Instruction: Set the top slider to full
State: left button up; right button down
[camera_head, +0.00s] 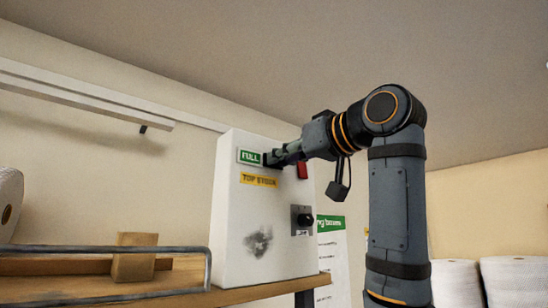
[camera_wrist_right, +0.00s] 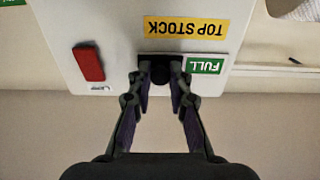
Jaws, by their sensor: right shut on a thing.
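A white box (camera_head: 230,215) on a shelf carries a yellow "TOP STOCK" label (camera_head: 258,180) and a green "FULL" label (camera_head: 249,157). My right gripper (camera_head: 270,159) is up against the box face, just right of the "FULL" label, and hides the slider in the head view. In the right wrist view, upside down, my right gripper (camera_wrist_right: 160,88) is shut on the dark slider knob (camera_wrist_right: 160,73), beside the green "FULL" label (camera_wrist_right: 205,65). A red block (camera_wrist_right: 88,62) sits on the other side. My left gripper is not in view.
A black knob (camera_head: 301,217) is low on the box's right side. The wooden shelf (camera_head: 190,295) has a metal rail (camera_head: 110,249) and a wooden block (camera_head: 134,259). White rolls stand at the left (camera_head: 8,200) and right (camera_head: 505,280).

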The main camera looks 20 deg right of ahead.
jog(key=shift+s+a+r, duration=0.1)
jog(key=shift+r, duration=0.05)
jog(key=c, duration=1.5)
grip_release()
jog(key=shift+o, duration=1.2)
jog(key=shift+d, duration=0.55)
jog(key=v, duration=1.2)
